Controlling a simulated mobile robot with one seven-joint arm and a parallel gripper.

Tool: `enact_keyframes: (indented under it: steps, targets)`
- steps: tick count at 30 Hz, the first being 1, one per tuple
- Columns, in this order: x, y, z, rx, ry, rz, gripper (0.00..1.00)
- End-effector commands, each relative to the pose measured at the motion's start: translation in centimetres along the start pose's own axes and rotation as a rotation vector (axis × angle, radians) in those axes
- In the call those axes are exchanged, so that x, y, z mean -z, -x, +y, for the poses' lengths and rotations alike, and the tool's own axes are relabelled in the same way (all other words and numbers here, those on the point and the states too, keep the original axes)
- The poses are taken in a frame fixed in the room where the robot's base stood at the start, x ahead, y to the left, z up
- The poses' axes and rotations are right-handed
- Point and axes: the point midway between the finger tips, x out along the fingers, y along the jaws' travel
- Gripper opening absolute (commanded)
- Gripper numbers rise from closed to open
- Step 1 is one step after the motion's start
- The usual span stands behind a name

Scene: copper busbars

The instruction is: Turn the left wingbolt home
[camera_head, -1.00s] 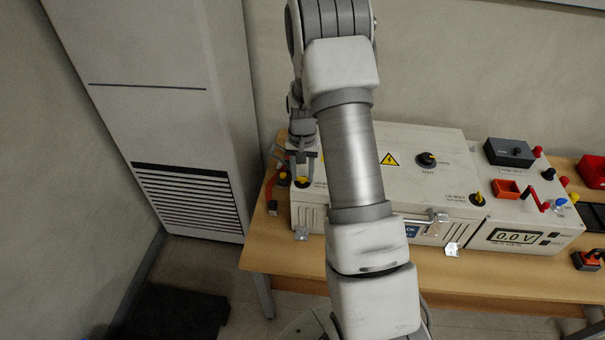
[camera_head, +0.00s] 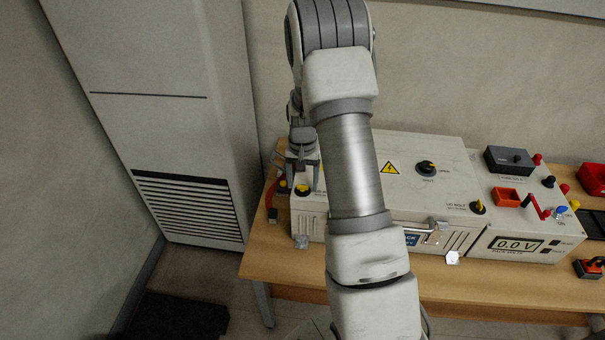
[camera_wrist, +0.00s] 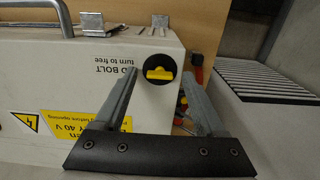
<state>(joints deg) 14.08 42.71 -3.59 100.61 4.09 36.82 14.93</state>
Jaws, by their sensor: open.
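The left wingbolt has a yellow wing on a round black base (camera_wrist: 160,73), at the corner of the pale box lid beside the print "turn to free". In the wrist view its wing lies crosswise between the fingers. It also shows in the head view (camera_head: 302,190), partly beside a finger. My gripper (camera_wrist: 159,80) is open, one finger on each side of the wingbolt, with a gap on both sides and nothing held. In the head view my gripper (camera_head: 303,182) points down over the lid's left end. How high the fingertips are above the lid is unclear.
The box (camera_head: 400,172) carries a second yellow wingbolt (camera_head: 478,207), a black knob (camera_head: 427,168) and a front handle (camera_head: 438,226). A meter panel (camera_head: 517,244) stands at right. Red and yellow parts (camera_head: 272,200) lie left of the box. A vented cabinet (camera_head: 170,110) stands further left.

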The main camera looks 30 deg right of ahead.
Motion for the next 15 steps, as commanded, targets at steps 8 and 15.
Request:
enact_keyframes:
  steps: [8,15]
  targets:
    - [0.1,4.2,-0.1,0.002,0.001,0.006,0.72]
    - [0.1,10.3,0.0,0.002,0.0,0.006,0.72]
